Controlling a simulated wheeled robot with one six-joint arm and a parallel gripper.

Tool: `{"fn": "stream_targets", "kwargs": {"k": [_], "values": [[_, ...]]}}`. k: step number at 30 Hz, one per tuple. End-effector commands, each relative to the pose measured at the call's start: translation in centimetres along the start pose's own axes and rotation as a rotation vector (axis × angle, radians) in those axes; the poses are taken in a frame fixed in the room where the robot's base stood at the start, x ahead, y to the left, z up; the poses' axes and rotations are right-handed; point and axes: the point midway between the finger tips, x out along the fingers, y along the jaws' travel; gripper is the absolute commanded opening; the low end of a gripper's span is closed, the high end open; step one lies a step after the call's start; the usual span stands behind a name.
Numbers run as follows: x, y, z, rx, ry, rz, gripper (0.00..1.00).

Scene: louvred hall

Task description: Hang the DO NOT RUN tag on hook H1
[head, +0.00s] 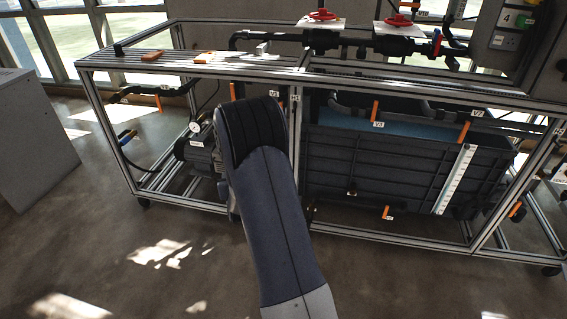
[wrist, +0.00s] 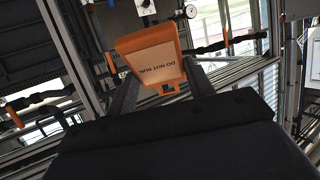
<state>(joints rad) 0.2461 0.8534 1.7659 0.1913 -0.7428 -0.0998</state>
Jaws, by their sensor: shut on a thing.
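The DO NOT RUN tag (wrist: 155,66) is orange with a pale printed face, and its lettering appears upside down in the wrist view. My gripper (wrist: 160,88) is shut on it, with one dark finger on each side. In the head view my own arm hides the gripper and the tag. A small white label (head: 295,97) that seems to read H1 is on the frame's middle upright, just right of my arm. The hook itself is too small or hidden to make out.
The aluminium frame rig (head: 190,60) carries dark pipes, red handwheels (head: 321,15) and orange valve levers. A dark tank (head: 380,165) fills its right half, and a pump (head: 197,155) stands at lower left. Open floor (head: 120,230) lies in front; a grey cabinet (head: 35,140) stands left.

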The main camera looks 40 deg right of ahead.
Motion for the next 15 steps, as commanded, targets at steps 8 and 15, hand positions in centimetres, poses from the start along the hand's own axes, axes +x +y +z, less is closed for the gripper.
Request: {"fn": "stream_targets", "kwargs": {"k": [8, 15], "values": [[2.8, 5.6, -1.9, 0.027, 0.31, 0.162, 0.28], [2.8, 10.9, -4.3, 0.019, 0.525, 0.317, 0.28]]}}
